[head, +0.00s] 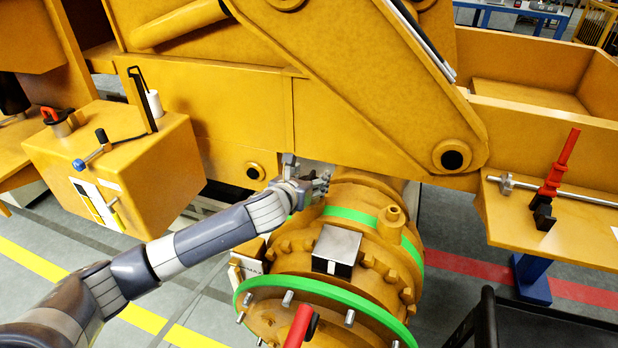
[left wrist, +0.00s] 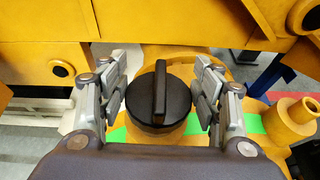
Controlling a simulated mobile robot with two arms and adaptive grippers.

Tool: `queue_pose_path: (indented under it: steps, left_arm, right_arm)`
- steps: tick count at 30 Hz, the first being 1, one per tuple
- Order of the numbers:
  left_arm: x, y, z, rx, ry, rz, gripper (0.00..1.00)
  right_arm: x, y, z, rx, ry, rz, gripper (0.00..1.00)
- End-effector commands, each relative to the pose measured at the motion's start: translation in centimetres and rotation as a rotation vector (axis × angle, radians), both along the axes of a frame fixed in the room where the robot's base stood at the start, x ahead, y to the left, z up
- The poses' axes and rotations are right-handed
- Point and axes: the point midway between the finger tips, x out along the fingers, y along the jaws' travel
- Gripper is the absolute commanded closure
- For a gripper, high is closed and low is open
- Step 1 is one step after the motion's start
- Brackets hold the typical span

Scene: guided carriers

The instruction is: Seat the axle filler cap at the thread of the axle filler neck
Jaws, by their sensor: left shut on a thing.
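My left gripper (head: 312,182) is above the far left part of the yellow axle housing (head: 345,205). In the left wrist view my left gripper (left wrist: 160,100) is shut on the black axle filler cap (left wrist: 158,112), a round cap with a raised bar across its top. In the head view the cap cannot be made out at the fingers. The axle filler neck (head: 391,222) is a short yellow stub with an open top, right of the gripper. It also shows at the right of the left wrist view (left wrist: 300,115), apart from the cap. My right gripper is not in view.
A grey metal block (head: 337,250) sits on the housing near the neck. A large yellow beam (head: 370,90) rises close behind the gripper. A green-edged flange (head: 330,292) with bolts is in front. A red tool (head: 558,165) stands on the right ledge.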

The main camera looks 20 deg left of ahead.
Motion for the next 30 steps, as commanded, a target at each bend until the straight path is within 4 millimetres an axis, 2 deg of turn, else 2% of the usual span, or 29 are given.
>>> queue_pose_path:
  steps: [11, 30]
  left_arm:
    - [0.0, 0.0, -0.1, 0.000, 0.000, 0.000, 0.64]
    - [0.0, 0.0, -1.7, 0.001, -0.001, 0.000, 0.64]
  right_arm:
    - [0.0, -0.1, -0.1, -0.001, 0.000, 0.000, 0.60]
    - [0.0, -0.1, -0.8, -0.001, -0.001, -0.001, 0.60]
